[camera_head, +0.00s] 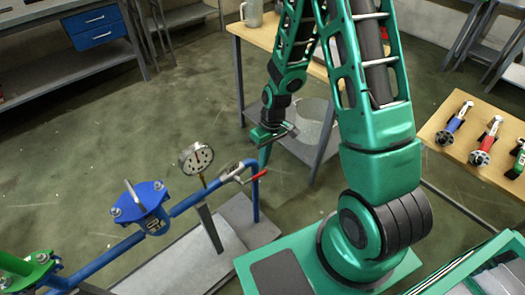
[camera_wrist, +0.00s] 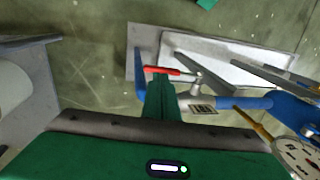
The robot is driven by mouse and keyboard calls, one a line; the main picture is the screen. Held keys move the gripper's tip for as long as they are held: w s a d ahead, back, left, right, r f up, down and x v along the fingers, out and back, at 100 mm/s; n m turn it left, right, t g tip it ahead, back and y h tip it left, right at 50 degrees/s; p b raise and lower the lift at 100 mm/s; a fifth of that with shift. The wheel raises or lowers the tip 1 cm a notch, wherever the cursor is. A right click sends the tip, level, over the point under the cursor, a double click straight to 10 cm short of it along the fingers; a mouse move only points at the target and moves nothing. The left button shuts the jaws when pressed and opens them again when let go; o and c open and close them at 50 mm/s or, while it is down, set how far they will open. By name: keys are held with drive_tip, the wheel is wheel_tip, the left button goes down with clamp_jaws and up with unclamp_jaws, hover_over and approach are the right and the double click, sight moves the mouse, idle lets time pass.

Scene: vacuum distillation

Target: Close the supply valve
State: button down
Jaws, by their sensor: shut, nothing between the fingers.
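The supply valve appears to be the small lever valve with a red handle (camera_head: 258,176) on the blue pipe (camera_head: 185,204). In the wrist view the red handle (camera_wrist: 161,70) lies crosswise just beyond my fingertips, with its metal stem (camera_wrist: 196,84) to the right. My gripper (camera_head: 264,163) is shut and empty, pointing down close behind the handle in the head view. Its green fingers (camera_wrist: 160,84) show together in the wrist view. I cannot tell whether they touch the handle.
A round gauge (camera_head: 196,158) stands on the pipe left of the valve, with a blue flanged fitting (camera_head: 141,207) farther left. A grey base plate (camera_head: 240,218) lies under the pipe. A wooden table (camera_head: 262,36) stands behind. Another table (camera_head: 440,132) at right holds several coloured valves.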

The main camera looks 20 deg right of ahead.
sight(261, 173)
drive_tip(key=shift+s+a+f, duration=0.1)
drive_tip(key=shift+a+f, duration=0.1)
drive_tip(key=shift+f, duration=0.7)
drive_tip(key=shift+a+f, duration=0.15)
drive_tip(key=shift+f, duration=0.75)
